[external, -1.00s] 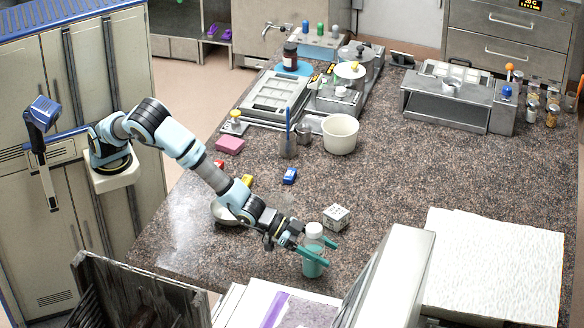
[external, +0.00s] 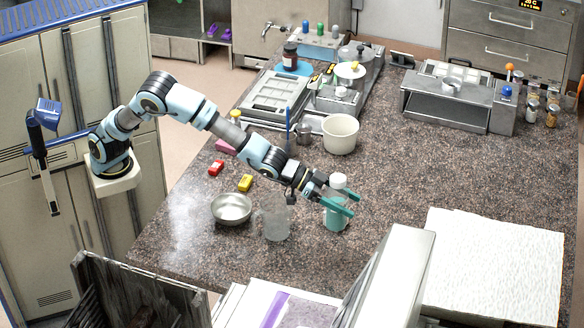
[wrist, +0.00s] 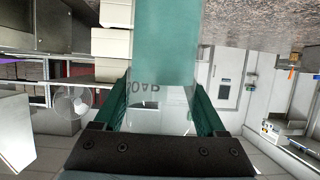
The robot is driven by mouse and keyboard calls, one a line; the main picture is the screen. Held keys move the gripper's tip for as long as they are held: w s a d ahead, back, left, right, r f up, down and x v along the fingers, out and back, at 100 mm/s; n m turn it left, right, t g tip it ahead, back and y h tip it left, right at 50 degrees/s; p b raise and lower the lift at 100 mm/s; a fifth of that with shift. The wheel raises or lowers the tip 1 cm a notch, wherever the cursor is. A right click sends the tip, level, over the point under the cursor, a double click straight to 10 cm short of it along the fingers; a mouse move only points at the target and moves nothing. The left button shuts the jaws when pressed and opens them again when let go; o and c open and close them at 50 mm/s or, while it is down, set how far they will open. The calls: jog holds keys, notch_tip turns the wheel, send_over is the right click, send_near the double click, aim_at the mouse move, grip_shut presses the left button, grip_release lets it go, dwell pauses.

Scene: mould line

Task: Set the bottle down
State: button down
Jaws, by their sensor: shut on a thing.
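The bottle (external: 334,221) has a white cap and teal contents, and stands upright in my gripper (external: 346,203). The teal fingers are shut on its sides, below the cap. In the wrist view the bottle (wrist: 165,45) fills the top middle, with dark letters partly readable on its clear part, between the two fingers (wrist: 160,108). The bottle is over the speckled counter (external: 400,180); I cannot tell whether its base touches it.
A clear glass vessel (external: 274,220) and a metal bowl (external: 231,208) stand left of the bottle. A white pot (external: 340,135) is behind. A metal box-like fixture (external: 385,275) and a white textured slab (external: 490,270) are in front and right. The counter right of the bottle is clear.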

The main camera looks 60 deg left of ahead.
jog(key=w+a+p, duration=0.2)
jog(key=w+a, duration=1.8)
jog(key=a, duration=0.4)
jog(key=shift+w+a+f+p, duration=0.15)
jog(key=shift+f+p, duration=0.1)
jog(key=shift+f, duration=1.55)
jog(key=shift+a+f+p, duration=0.1)
jog(key=shift+f+p, duration=0.15)
jog(key=shift+f, duration=1.5)
jog(key=shift+w+a+f+p, duration=0.15)
jog(key=shift+f+p, duration=0.1)
jog(key=shift+f, duration=1.55)
jog(key=shift+s, duration=0.1)
jog(key=shift+f, duration=0.2)
grip_release()
